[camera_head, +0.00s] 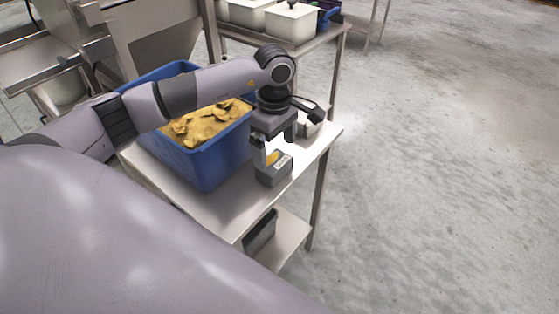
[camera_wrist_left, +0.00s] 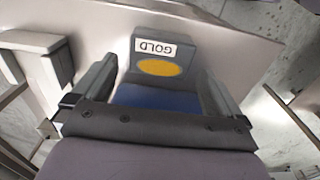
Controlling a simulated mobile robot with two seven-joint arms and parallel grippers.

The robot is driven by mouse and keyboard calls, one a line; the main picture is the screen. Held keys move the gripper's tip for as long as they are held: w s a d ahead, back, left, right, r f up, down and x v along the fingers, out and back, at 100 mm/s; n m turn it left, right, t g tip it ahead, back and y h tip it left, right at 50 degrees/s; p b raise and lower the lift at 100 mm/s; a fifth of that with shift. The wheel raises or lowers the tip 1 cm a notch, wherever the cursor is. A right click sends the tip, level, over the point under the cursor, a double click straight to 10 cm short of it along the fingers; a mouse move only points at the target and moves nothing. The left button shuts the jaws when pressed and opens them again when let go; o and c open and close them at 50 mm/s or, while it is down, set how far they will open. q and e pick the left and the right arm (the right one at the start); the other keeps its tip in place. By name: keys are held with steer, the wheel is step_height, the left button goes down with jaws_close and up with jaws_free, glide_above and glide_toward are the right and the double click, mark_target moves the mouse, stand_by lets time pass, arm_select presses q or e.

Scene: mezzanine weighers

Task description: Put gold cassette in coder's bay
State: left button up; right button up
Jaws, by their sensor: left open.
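The gold cassette (camera_head: 274,175) is a small grey block on the steel table, near its right edge. In the left wrist view the cassette (camera_wrist_left: 195,54) shows a white GOLD label and a yellow oval. My left gripper (camera_head: 273,146) is open above the cassette in the head view. In the left wrist view the fingers of my left gripper (camera_wrist_left: 162,76) stand apart, with the cassette ahead between them; contact cannot be told. A pale grey device (camera_head: 310,124) is partly hidden behind the gripper; I cannot tell whether it is the coder, and no bay is clear.
A blue crate (camera_head: 207,170) of yellow pieces stands left of the cassette on the steel table (camera_head: 222,212). A dark bin (camera_head: 261,231) is on the lower shelf. Pale tubs (camera_head: 290,22) stand on a rear table. The floor at right is clear.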

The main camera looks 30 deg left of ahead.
mark_target(274, 162)
arm_select(q)
step_height(274, 162, down, 6)
steer(key=shift+s+a+r+p, duration=0.1)
steer(key=shift+p, duration=0.3)
steer(key=c, duration=0.8)
steer(key=shift+r, duration=0.2)
step_height(274, 162, up, 20)
steer(key=shift+f+b, duration=0.15)
steer(key=shift+b, duration=0.3)
